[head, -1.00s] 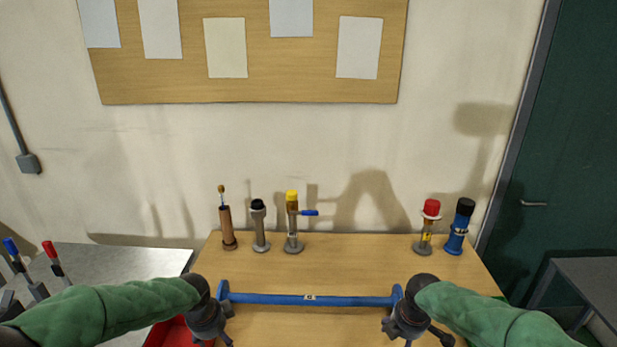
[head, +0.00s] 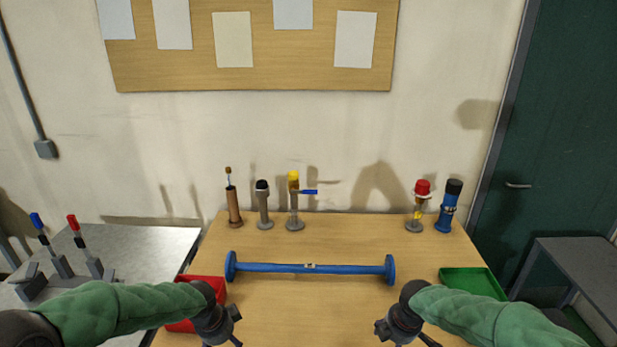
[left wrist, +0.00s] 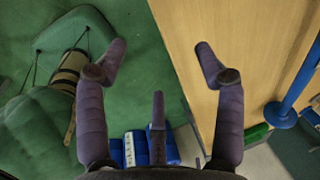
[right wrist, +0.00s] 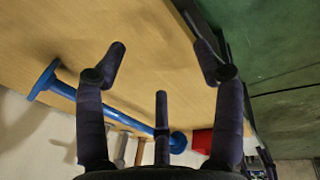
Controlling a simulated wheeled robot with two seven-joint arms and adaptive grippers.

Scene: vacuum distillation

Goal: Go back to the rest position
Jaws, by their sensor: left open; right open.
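My left gripper (head: 222,338) is at the near left of the wooden table, partly over the red tray, apart from the blue bar. In the left wrist view its fingers (left wrist: 158,62) are spread with nothing between them. My right gripper (head: 402,335) is at the near right of the table, below the bar's right end. In the right wrist view its fingers (right wrist: 160,60) are spread and empty. The blue bar (head: 340,269) with flanged ends lies across the middle of the table, touched by neither gripper.
Several upright parts stand along the table's back, including a yellow-topped one (head: 294,205), a red-topped one (head: 420,207) and a blue one with a black cap (head: 449,207). A red tray (head: 181,327) is at left, a green tray (head: 472,283) at right. A grey side table (head: 150,245) stands left.

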